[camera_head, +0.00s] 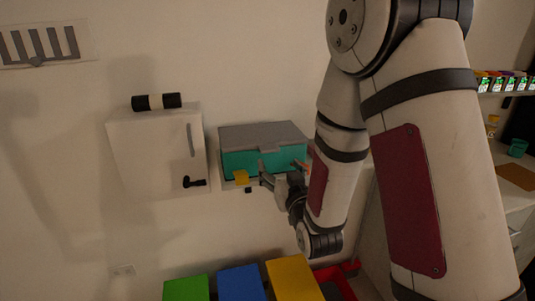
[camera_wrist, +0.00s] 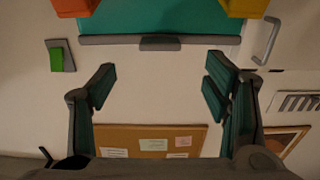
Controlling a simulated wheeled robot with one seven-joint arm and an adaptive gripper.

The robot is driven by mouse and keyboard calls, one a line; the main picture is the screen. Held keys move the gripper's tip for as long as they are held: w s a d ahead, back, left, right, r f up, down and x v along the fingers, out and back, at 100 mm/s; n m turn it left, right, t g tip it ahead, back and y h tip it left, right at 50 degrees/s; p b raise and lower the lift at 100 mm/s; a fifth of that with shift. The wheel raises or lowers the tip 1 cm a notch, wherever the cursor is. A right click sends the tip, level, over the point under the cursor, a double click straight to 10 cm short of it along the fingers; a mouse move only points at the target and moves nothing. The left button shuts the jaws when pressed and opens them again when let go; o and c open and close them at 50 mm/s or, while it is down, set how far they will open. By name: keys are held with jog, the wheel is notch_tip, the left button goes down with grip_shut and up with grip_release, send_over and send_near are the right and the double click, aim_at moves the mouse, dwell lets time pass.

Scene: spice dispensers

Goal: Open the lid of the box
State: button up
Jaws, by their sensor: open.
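The box (camera_head: 255,162) is teal with a grey lid (camera_head: 262,133) and stands against the wall in the head view. The lid is closed. In the wrist view the teal front (camera_wrist: 160,18) shows at the top, with the grey lid edge (camera_wrist: 110,40) and its middle tab (camera_wrist: 160,43) below it. My gripper (camera_head: 281,173) is in front of the box, low near its right half. In the wrist view my gripper (camera_wrist: 160,82) is open and empty, its two fingers spread on either side of the tab and apart from the lid.
A white cabinet (camera_head: 155,155) with a handle hangs left of the box. A yellow block (camera_head: 241,177) sits at the box's lower front edge. Green (camera_head: 187,289), blue (camera_head: 241,283) and yellow (camera_head: 293,279) boxes stand below. My arm covers the right of the head view.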

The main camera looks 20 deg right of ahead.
aim_at(271, 151)
jog(key=w+b, duration=0.3)
jog(key=w, duration=0.7)
jog(key=shift+w, duration=0.3)
jog(key=shift+r, duration=0.1)
grip_shut()
